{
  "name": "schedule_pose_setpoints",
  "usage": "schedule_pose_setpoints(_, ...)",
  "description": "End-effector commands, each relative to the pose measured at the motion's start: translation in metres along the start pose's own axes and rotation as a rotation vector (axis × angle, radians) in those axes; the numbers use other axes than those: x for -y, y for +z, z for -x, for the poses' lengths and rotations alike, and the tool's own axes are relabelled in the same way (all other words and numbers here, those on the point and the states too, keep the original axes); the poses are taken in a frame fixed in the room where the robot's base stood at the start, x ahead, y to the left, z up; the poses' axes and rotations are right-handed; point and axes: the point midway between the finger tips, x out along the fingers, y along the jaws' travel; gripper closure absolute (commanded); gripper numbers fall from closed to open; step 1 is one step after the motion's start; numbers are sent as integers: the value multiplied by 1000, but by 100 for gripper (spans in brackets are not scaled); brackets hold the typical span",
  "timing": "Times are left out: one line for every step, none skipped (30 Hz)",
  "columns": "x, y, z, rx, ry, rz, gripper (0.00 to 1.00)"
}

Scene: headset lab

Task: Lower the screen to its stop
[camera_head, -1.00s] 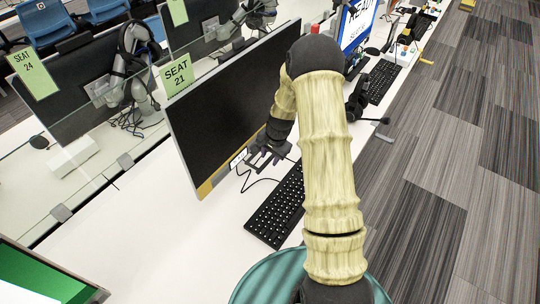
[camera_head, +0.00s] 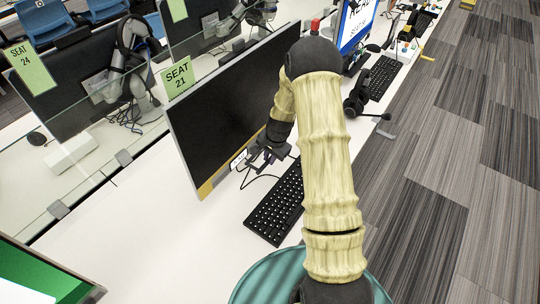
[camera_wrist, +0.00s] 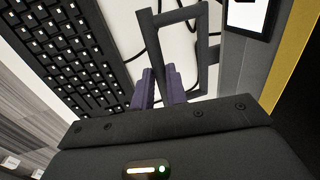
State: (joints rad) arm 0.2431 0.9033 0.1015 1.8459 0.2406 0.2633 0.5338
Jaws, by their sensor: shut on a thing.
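The black screen (camera_head: 235,105) of seat 21 stands on the white desk, with a yellow strip at its lower left corner. Its yellow edge and dark face also show at the right of the wrist view (camera_wrist: 295,50). My gripper (camera_head: 264,154) is at the screen's lower edge, beside the keyboard. In the wrist view my gripper (camera_wrist: 160,88) has its two purple pads closed around one bar of a dark rectangular frame (camera_wrist: 172,18). The frame lies next to the screen's lower edge. How it joins the screen is not clear. My arm covers part of the view right of the screen.
A black keyboard (camera_head: 276,204) lies close to my gripper. A thin cable (camera_head: 262,181) curls on the desk beside it. A glass divider (camera_head: 95,180) stands behind the screen. A headset (camera_head: 357,97) is to the right of my arm.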

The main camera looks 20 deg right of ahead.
Motion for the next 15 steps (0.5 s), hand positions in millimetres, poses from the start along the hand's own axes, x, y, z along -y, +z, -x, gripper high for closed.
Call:
schedule_pose_setpoints(-4,2,-15,5,4,0,100)
schedule_pose_setpoints(-5,2,-19,5,4,1,100)
schedule_pose_setpoints(-6,2,-22,4,4,1,100)
schedule_pose_setpoints(-6,1,-24,4,4,1,100)
schedule_pose_setpoints(-6,1,-25,4,4,1,100)
schedule_pose_setpoints(-6,1,-26,4,4,1,100)
schedule_pose_setpoints(-6,1,-26,4,4,1,100)
schedule_pose_setpoints(-6,1,-26,4,4,1,100)
schedule_pose_setpoints(-6,1,-26,4,4,1,100)
schedule_pose_setpoints(-6,2,-25,4,4,1,100)
schedule_pose_setpoints(-7,2,-25,5,5,1,100)
schedule_pose_setpoints(-7,2,-26,5,5,1,100)
schedule_pose_setpoints(-7,2,-26,5,5,1,100)
schedule_pose_setpoints(-7,2,-26,5,6,1,100)
schedule_pose_setpoints(-7,2,-26,6,6,1,84)
